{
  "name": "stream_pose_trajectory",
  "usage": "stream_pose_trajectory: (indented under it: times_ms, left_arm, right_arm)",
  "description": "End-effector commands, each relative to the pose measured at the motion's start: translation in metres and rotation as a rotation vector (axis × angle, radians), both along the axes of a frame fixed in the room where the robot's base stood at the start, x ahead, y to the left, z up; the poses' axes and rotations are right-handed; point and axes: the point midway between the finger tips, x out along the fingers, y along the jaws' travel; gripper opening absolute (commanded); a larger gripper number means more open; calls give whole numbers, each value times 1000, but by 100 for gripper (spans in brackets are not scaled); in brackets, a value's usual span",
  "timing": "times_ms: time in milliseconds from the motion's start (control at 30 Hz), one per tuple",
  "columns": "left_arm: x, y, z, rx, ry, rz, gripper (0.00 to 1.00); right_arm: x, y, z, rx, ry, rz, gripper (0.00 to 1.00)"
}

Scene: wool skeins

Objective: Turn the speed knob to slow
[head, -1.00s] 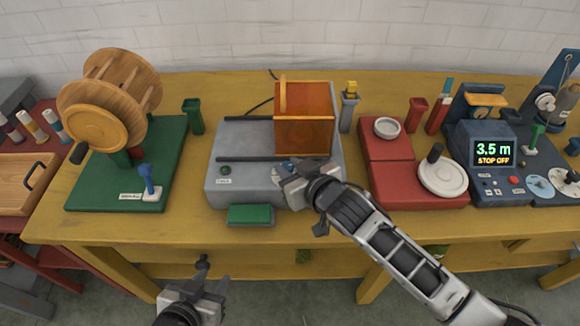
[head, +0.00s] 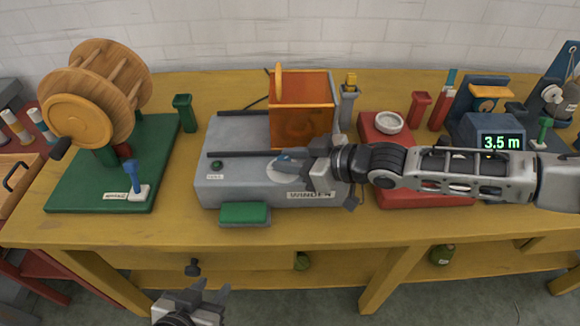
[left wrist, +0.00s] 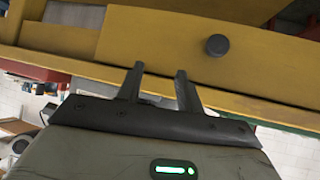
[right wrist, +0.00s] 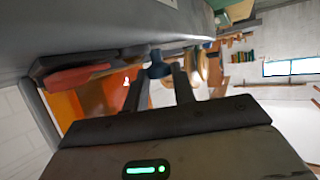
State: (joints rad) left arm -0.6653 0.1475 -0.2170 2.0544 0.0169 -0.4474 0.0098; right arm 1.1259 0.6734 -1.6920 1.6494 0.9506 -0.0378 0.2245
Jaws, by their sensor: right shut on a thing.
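The speed knob (head: 287,157) is blue and sits on a pale round dial (head: 282,172) on top of the grey winder (head: 240,182). My right gripper (head: 300,158) reaches in from the right and is shut on the knob. In the right wrist view the blue knob (right wrist: 159,69) shows between the fingertips. The dial's markings are too small or hidden to read. My left gripper (head: 207,292) is open and empty, low in front of the table; its spread fingers also show in the left wrist view (left wrist: 159,82).
An orange box (head: 303,125) stands on the winder behind my right gripper. A green pad (head: 244,214) lies at its front. A wooden reel (head: 90,105) on a green base stands left. My right forearm crosses above a red unit (head: 425,198) and a display box (head: 502,143) reading "3.5 m".

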Motion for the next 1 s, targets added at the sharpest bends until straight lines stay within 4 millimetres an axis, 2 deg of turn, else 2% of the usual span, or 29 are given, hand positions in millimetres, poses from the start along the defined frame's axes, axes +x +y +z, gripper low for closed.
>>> stream_pose_trajectory:
  times_ms: [33, 433, 1000]
  left_arm:
    - [-1, 0, -4, 0, 0, -2, 36]
    - [1, -2, -3, -14, -13, -4, 36]
    - [3, -4, -1, -26, -18, 4, 36]
  right_arm:
    - [4, -1, 0, -6, -11, 17, 3]
    - [4, -2, 1, -4, -6, 122, 3]
    - [4, -1, 1, -2, -3, 151, 3]
